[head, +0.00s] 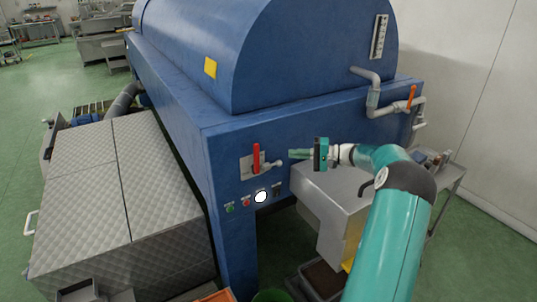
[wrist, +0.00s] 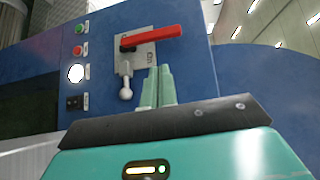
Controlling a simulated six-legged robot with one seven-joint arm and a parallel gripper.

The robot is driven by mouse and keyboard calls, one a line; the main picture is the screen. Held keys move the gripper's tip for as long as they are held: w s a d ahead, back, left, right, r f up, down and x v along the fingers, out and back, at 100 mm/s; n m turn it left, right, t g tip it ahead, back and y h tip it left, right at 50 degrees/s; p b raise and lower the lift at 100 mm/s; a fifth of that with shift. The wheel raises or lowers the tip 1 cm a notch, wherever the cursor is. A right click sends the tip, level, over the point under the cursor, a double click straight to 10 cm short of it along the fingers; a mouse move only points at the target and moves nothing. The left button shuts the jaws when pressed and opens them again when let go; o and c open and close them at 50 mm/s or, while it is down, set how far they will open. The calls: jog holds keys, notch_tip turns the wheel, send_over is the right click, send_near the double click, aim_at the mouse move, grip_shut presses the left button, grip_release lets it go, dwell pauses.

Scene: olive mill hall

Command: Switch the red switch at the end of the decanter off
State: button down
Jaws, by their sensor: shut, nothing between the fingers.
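The red switch (head: 256,157) is a red handle on a light grey plate (head: 244,166) on the end of the blue decanter (head: 230,140); it points upward in the head view. In the wrist view the red switch (wrist: 152,38) points right, and a label on the plate there is too small to read surely. A grey lever with a ball end (head: 278,163) sticks out to the right of the plate. My gripper (head: 292,154) is shut and empty, just right of the red switch and apart from it. In the wrist view my gripper's fingertips (wrist: 157,72) are beside the ball lever.
Green and red buttons and a lit white lamp (head: 261,197) sit below the plate. A grey metal box (head: 330,205) is under my arm. A pipe with an orange-handled valve (head: 411,97) is at right. A quilted metal housing (head: 130,180) stands left.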

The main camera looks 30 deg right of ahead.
aim_at(255, 159)
jog(key=d, duration=0.1)
jog(key=d+t, duration=0.1)
jog(key=s+d, duration=0.1)
jog(key=shift+d+f+m, duration=0.25)
jog(key=shift+f+m, duration=0.05)
jog(key=shift+f, duration=0.1)
jog(key=x, duration=0.4)
jog(key=s+a+x, duration=0.1)
jog(key=x, duration=0.3)
jog(key=a+x, duration=0.1)
jog(key=x, duration=0.3)
jog(key=shift+s+a+r, duration=0.1)
jog(key=shift+a+r, duration=0.05)
jog(key=shift+a, duration=0.15)
jog(key=shift+a, duration=0.15)
